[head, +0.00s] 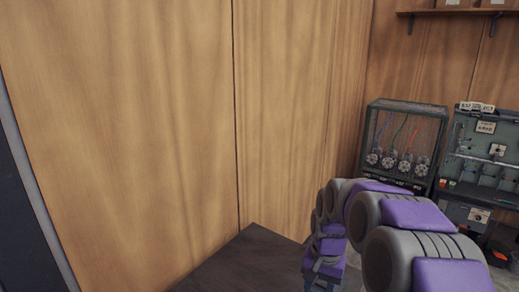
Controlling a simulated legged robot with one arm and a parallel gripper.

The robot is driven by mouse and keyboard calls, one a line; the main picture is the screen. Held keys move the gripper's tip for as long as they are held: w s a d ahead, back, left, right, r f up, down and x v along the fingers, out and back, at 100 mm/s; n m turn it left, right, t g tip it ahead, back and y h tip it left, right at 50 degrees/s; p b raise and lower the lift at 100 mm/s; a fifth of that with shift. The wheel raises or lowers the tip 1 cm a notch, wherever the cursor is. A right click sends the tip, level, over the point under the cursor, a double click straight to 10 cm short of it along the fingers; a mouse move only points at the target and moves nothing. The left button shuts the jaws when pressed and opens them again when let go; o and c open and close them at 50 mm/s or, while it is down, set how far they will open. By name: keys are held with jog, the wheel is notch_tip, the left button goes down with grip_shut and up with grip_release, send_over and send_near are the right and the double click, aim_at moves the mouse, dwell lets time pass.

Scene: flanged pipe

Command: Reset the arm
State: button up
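My purple and grey arm reaches up from the lower right of the head view and bends over towards the middle. Its far end points down near the bottom edge, beside the dark surface. My gripper (322,284) shows only in part there, cut off by the bottom edge. I cannot tell whether it is open or shut, or whether it holds anything. No flanged pipe shows in this view.
A dark tabletop (245,265) lies left of my arm against the wooden wall (130,130). A green-framed case with dials (402,140) and a grey-green panel (485,155) stand at the right. A shelf (460,12) is above them.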

jog(key=s+f+n+g+b, duration=0.1)
jog(key=s+n+b, duration=0.2)
jog(key=s, duration=2.9)
jog(key=shift+s+a+f+n+h+b, duration=0.2)
jog(key=shift+a+f+n+h+b, duration=0.15)
jog(key=shift+n, duration=0.55)
jog(key=shift+w, duration=0.1)
